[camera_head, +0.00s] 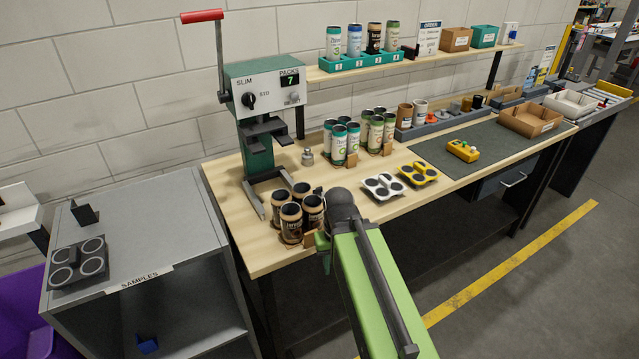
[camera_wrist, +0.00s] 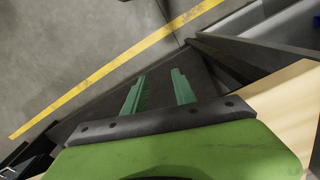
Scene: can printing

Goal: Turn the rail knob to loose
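A green press (camera_head: 258,135) with a red-handled lever stands at the back left of the wooden bench. Its light front panel carries a black knob (camera_head: 249,101) between the words SLIM and STD, and a display reading 7. No label reading loose is legible, so I cannot tell which part is the rail knob. My gripper (camera_head: 322,243) is at the bench's front edge beside the brown cans, well away from the press and mostly hidden by my arm. In the wrist view, my gripper (camera_wrist: 160,74) has its two teal fingers apart with nothing between them, above the floor.
Several brown cans (camera_head: 291,221) stand close left of my gripper. Green and teal cans (camera_head: 338,142) stand right of the press, near a small metal piece (camera_head: 308,157). White (camera_head: 382,186) and yellow (camera_head: 418,173) can carriers lie at the front. A grey samples cabinet (camera_head: 140,283) stands left.

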